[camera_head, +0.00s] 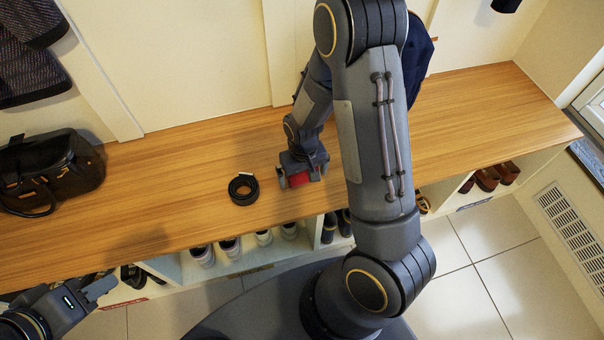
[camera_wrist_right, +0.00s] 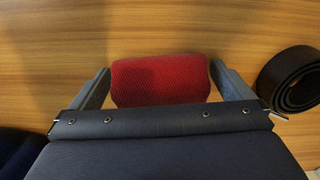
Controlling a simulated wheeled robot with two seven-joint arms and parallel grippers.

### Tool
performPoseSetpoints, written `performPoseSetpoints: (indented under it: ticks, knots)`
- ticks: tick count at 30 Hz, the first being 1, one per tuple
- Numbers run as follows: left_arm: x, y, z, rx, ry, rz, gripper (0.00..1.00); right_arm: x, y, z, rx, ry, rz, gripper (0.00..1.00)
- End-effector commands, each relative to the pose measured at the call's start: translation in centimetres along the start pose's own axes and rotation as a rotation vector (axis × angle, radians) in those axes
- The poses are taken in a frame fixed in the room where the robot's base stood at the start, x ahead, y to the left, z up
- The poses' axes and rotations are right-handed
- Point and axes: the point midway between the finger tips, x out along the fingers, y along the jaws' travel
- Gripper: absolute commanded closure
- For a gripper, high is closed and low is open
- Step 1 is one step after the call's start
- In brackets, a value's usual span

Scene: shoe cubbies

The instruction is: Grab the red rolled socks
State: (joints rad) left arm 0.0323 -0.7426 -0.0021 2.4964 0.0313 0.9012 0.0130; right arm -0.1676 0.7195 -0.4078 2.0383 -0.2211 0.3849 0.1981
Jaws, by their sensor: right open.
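The red rolled socks (camera_wrist_right: 160,82) lie on the wooden bench top, between the two fingers of my right gripper (camera_wrist_right: 160,70) in the wrist view. The fingers stand open on either side, with the right fingertip close to the socks. In the head view the socks (camera_head: 299,180) show as a small red patch under my right gripper (camera_head: 304,177), mostly hidden by it. My left gripper (camera_head: 98,288) is at the lower left, in front of the bench and far from the socks. I cannot tell how far its jaws are apart.
A coiled black belt (camera_head: 243,189) lies just left of the socks and also shows in the wrist view (camera_wrist_right: 291,80). A black handbag (camera_head: 50,172) is at the bench's left end. Shoes (camera_head: 231,247) fill cubbies below.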

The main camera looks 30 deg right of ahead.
Motion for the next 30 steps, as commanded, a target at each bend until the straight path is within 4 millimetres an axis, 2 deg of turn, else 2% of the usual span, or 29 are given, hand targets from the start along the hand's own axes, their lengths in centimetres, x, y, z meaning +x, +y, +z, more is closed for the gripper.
performPoseSetpoints:
  ticks: [3, 12, 14, 23, 26, 30]
  knots:
    - [-0.1, 0.0, 0.0, 0.0, 0.0, 0.0, 0.64, -0.1, 0.0, 0.0, 0.0, 0.001, 0.0, 0.0]
    - [-0.1, 0.0, 0.0, 0.0, 0.0, 0.0, 0.64, -0.1, 0.0, 0.0, 0.0, 0.001, 0.0, 0.39]
    - [-0.1, 0.0, 0.0, 0.0, 0.0, 0.0, 0.64, -0.1, 0.0, 0.0, 0.0, 0.001, -0.001, 0.45]
    - [-0.2, 0.1, -0.1, 0.0, 0.0, 0.0, 0.64, -0.5, 0.0, 0.0, 0.0, 0.002, -0.001, 0.45]
    - [-0.6, 0.3, -0.3, 0.0, 0.0, 0.0, 0.64, -1.3, 0.0, -0.1, 0.001, 0.003, -0.001, 0.45]
    - [-1.5, 0.7, -0.8, 0.0, 0.0, 0.0, 0.64, -3.5, 0.0, -0.1, 0.001, 0.004, -0.001, 0.45]
